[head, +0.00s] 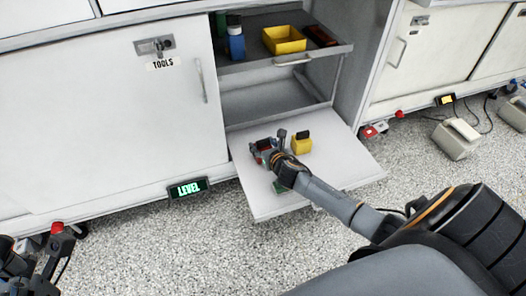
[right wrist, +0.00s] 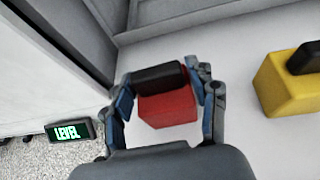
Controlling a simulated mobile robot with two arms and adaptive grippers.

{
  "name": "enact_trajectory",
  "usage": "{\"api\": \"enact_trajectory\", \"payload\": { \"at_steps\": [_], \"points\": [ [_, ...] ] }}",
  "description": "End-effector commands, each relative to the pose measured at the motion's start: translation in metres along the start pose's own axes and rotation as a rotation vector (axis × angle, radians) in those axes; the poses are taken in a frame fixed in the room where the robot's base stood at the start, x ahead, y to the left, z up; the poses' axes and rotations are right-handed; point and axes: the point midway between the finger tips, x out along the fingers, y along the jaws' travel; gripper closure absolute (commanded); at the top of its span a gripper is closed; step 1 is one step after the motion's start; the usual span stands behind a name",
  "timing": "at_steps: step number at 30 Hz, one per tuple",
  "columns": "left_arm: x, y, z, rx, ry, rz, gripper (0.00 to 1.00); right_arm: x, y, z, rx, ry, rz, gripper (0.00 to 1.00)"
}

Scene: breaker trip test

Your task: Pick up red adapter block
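The red adapter block (right wrist: 168,108) with a black top grip (right wrist: 158,76) sits on the pale pull-out shelf (head: 340,165). In the head view, the red block (head: 264,144) shows partly beside my right gripper (head: 268,148). In the right wrist view, the fingers of my right gripper (right wrist: 164,84) stand wide apart, one on each side of the block, close to the ends of its black grip. Firm contact is not visible. My left gripper (head: 45,262) is dark and partly cut off at the lower left, far from the block.
A yellow block (head: 302,145) with a black grip stands right of the red one. A green piece (head: 278,187) lies partly under my right gripper. A rack above holds a yellow bin (head: 284,40) and a blue bottle (head: 236,40). The white cabinet door (head: 110,110) borders the shelf's left.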

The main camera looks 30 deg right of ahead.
Motion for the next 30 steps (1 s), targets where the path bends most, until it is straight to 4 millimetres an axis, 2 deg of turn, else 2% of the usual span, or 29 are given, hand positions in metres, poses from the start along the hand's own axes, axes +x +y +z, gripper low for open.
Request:
{"api": "enact_trajectory", "payload": {
  "at_steps": [1,6,22,25,29,30],
  "points": [
    [0.000,0.000,0.000,0.000,0.000,0.000,0.16,0.000,0.000,0.000,0.001,0.000,0.000,0.66],
    [0.000,0.000,0.000,0.000,0.000,0.000,0.16,0.000,0.000,0.000,0.001,0.000,0.000,1.00],
    [0.006,0.000,-0.004,-0.002,0.002,-0.005,0.16,-0.004,0.000,0.015,0.000,-0.008,0.002,1.00],
    [-0.005,0.000,-0.003,-0.005,-0.049,-0.016,0.16,-0.007,0.000,0.023,0.000,-0.009,0.002,1.00],
    [0.010,0.000,-0.006,-0.005,-0.047,-0.017,0.16,-0.014,0.000,0.040,-0.002,-0.009,0.001,1.00],
    [0.015,0.000,-0.007,-0.005,-0.047,-0.018,0.16,-0.021,0.000,0.042,-0.001,-0.007,0.002,1.00]
  ]
}}
